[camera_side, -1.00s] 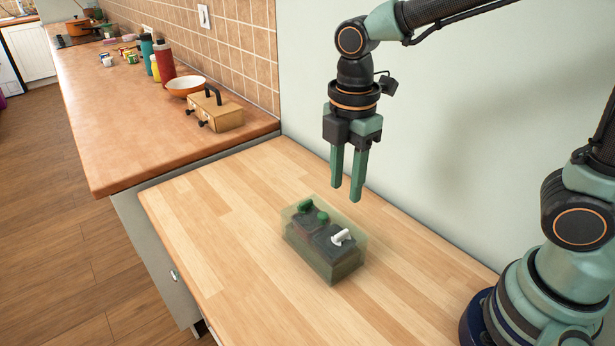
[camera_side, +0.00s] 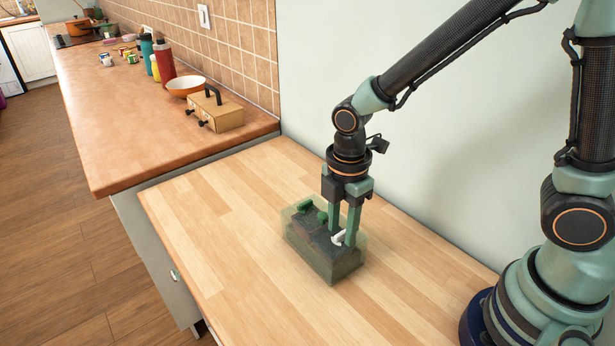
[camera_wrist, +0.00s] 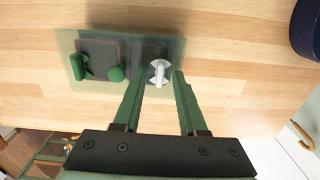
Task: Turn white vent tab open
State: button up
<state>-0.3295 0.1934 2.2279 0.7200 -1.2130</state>
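The white vent tab (camera_side: 338,240) sits on top of a translucent green box (camera_side: 318,265) with dark blocks inside, on the wooden table. In the wrist view the tab (camera_wrist: 159,74) is a white bar on a round white base, lying roughly along the fingers' direction. My gripper (camera_side: 343,235) points down over the box with its fingertips down at the tab. In the wrist view the gripper (camera_wrist: 160,82) is open, one fingertip to each side of the tab, with gaps visible. The fingers partly hide the tab in the side view.
A green handle (camera_wrist: 80,66) and a green knob (camera_wrist: 116,74) sit on the box left of the tab. The wooden table (camera_side: 230,240) around the box is clear. A wooden case (camera_side: 215,112) stands on the counter at the back left.

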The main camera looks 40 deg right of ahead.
grip_shut()
jog(key=shift+m, duration=0.3)
jog(key=m, duration=0.3)
jog(key=shift+m, duration=0.4)
jog(key=m, duration=0.9)
jog(key=shift+m, duration=2.2)
